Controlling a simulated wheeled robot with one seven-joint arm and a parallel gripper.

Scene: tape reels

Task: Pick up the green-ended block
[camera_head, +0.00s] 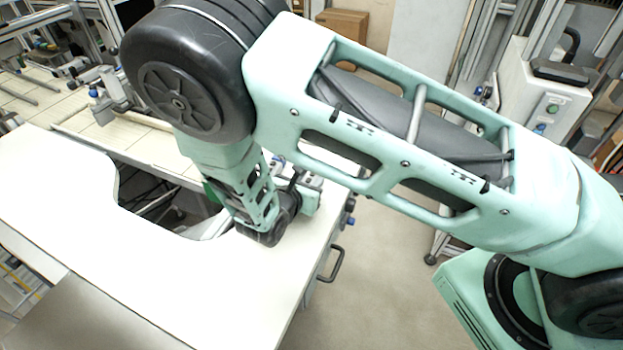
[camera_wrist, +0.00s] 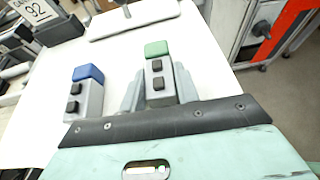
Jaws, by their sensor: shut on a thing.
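The green-ended block (camera_wrist: 160,84) is grey with two black pads on top and a green far end. It sits between the two grey fingers of my gripper (camera_wrist: 160,92) in the wrist view, and the fingers are shut on it. Whether it touches the table or is held above it I cannot tell.
A similar blue-ended block (camera_wrist: 87,97) stands to the left of my gripper on the white table (camera_head: 150,285). A white flat piece (camera_wrist: 135,19) lies beyond. A red-edged cabinet (camera_wrist: 262,25) stands past the table's right edge. The table's front left is clear.

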